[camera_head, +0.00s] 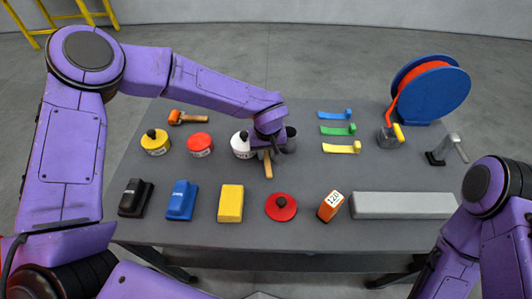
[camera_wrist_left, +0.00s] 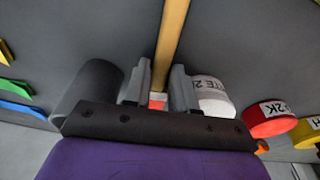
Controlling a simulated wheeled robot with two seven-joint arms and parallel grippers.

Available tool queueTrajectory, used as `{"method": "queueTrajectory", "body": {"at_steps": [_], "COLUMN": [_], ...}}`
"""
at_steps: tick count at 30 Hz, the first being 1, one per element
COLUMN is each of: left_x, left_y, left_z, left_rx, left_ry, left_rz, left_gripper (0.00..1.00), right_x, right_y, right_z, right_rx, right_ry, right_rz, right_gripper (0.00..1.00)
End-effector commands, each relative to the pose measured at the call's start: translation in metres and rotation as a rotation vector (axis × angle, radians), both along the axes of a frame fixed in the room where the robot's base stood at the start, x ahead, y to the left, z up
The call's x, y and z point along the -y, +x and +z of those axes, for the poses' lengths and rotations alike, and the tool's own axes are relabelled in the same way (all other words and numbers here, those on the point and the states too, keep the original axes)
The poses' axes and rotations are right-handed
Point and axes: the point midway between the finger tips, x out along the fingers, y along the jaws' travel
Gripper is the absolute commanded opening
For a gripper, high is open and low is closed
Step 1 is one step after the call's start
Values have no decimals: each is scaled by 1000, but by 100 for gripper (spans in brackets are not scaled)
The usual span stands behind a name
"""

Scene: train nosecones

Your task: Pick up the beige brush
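The beige brush (camera_head: 268,166) lies on the grey table with its handle toward the front edge. In the left wrist view its handle (camera_wrist_left: 173,40) runs down between my left gripper's fingers, and a small red part shows at their base. My left gripper (camera_head: 266,148) is low over the brush's far end, which it hides in the head view. In the wrist view the left gripper's fingers (camera_wrist_left: 160,82) stand close on both sides of the handle; whether both touch it is unclear. My right arm shows at the right edge, but its gripper is out of view.
A white can (camera_head: 242,146) stands just left of my left gripper and a dark can (camera_head: 291,138) just right. Red (camera_head: 200,145) and yellow (camera_head: 156,142) cans are farther left. Sanding blocks and a red disc (camera_head: 281,206) line the front. Free table lies around the handle.

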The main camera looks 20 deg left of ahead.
Motion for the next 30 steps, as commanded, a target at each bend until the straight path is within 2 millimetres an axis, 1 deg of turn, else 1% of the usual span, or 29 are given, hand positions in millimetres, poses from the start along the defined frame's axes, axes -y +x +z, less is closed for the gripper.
{"method": "queueTrajectory", "body": {"at_steps": [1,2,3,4,14,17,20,22,23,26,29,30], "left_x": [0,0,0,0,0,0,0,1,3,10,17,22], "left_y": [0,0,0,0,0,1,2,-1,-7,-24,-46,-58], "left_z": [0,0,0,0,0,8,23,36,40,63,90,95], "left_rx": [-1,0,0,0,1,4,5,5,3,5,7,4], "left_ry": [0,0,0,0,0,-1,-2,-3,-2,-3,-2,-2], "left_rz": [0,0,0,0,0,2,1,-1,-1,-2,-2,-5], "left_gripper": [26,16,3,0,0,0,0,0,0,0,0,0], "right_x": [0,0,0,0,0,0,0,0,0,0,0,0], "right_y": [0,0,0,0,0,0,0,0,0,0,0,0], "right_z": [2,1,1,1,-2,-2,-3,-6,-8,-13,-19,-23], "right_rx": [0,0,0,0,0,0,0,0,0,0,0,0], "right_ry": [0,0,0,0,0,0,0,0,0,0,0,0], "right_rz": [0,0,0,0,0,0,0,0,0,0,0,0], "right_gripper": [43,43,43,43,43,43,43,43,43,43,43,43]}}
